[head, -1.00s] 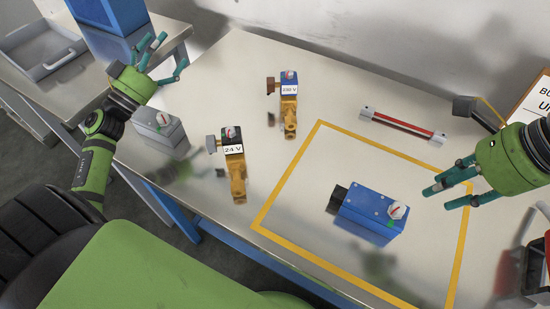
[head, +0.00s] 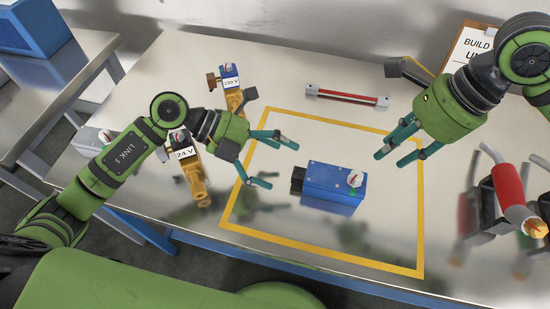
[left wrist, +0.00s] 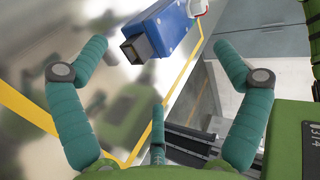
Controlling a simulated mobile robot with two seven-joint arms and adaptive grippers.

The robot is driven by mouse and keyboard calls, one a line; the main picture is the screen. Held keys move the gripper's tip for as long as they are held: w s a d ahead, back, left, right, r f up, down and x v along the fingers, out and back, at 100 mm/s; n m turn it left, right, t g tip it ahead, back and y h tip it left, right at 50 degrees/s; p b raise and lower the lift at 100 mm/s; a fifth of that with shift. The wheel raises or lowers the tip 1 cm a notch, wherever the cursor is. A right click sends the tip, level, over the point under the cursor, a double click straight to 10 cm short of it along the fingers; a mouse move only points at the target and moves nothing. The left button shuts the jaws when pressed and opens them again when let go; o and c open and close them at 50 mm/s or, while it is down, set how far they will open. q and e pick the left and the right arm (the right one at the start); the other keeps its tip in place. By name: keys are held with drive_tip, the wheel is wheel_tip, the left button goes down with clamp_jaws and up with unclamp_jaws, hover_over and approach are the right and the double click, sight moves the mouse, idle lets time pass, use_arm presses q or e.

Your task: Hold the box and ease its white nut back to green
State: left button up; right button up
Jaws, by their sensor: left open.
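The blue box (head: 325,187) lies inside the yellow taped outline, with a black block (head: 298,180) on its left end. Its white nut (head: 356,178) is on top near the right end and bears a red mark. A green patch shows beside the nut. My left gripper (head: 279,162) is open and empty, just left of the box and apart from it. In the left wrist view the box (left wrist: 166,27) is beyond the open fingers, its nut partly cut off at the top. My right gripper (head: 401,158) is open and empty, above and right of the box.
Two brass valves, labelled 24 V (head: 194,175) and 230 V (head: 235,98), stand left of the outline, partly behind my left arm. A red bar (head: 347,95) lies behind. The outline's front part (head: 300,225) is clear.

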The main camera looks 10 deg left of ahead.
sight(301, 177)
use_arm(q)
drive_tip(key=shift+s+f, duration=0.1)
drive_tip(key=shift+f, duration=0.45)
drive_tip(key=shift+d+f+y, duration=0.3)
drive_tip(key=shift+x, duration=3.15)
drive_tip(key=c, duration=1.5)
drive_tip(key=shift+s, duration=0.1)
drive_tip(key=shift+c, duration=0.2)
drive_tip(key=shift+f, duration=0.15)
